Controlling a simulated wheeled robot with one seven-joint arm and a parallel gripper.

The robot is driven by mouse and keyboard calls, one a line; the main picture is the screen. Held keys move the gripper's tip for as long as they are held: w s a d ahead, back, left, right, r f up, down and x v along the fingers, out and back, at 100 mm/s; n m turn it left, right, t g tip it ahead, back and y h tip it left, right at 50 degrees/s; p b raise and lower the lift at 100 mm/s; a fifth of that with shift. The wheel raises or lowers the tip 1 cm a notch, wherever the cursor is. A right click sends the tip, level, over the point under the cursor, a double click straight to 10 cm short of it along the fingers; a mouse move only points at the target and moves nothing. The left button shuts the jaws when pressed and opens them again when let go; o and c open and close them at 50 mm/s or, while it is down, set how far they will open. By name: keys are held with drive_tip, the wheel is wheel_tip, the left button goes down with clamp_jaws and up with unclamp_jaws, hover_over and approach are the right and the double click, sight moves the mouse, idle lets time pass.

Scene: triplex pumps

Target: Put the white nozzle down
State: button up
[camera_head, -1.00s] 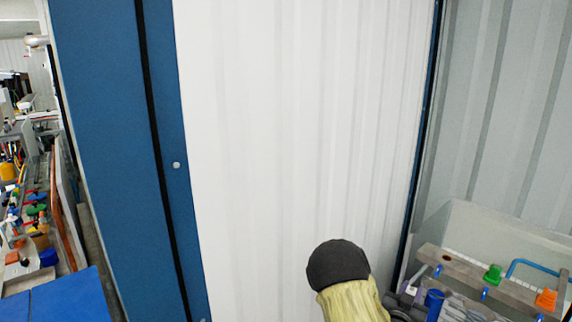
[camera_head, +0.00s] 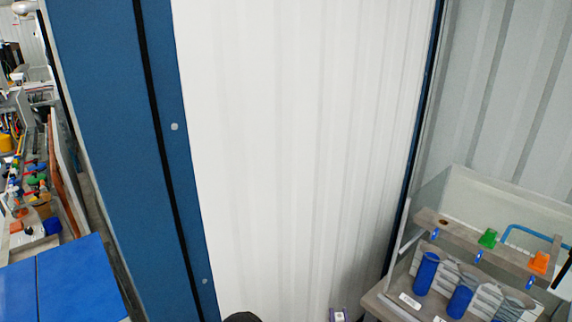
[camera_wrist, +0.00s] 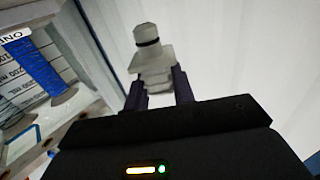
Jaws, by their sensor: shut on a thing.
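The white nozzle (camera_wrist: 152,60) shows in the wrist view, with a dark band near its top. My gripper (camera_wrist: 158,84) is shut on its lower part, one dark finger on each side. The nozzle points away from the wrist, in front of a pale wall, and nothing is seen touching it except the fingers.
A rack (camera_head: 375,300) at the right holds blue cylinders (camera_head: 427,273). A shelf above bears a green piece (camera_head: 488,238) and an orange piece (camera_head: 539,262). A blue cylinder also shows in the wrist view (camera_wrist: 42,65). A white panel (camera_head: 300,150) fills the middle. A blue surface (camera_head: 75,280) is at left.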

drive_tip(key=shift+s+a+f, duration=0.1)
drive_tip(key=s+f, duration=0.4)
drive_tip(key=f, duration=0.1)
drive_tip(key=shift+s+f, duration=0.2)
drive_tip(key=shift+f, duration=0.05)
idle(0.3)
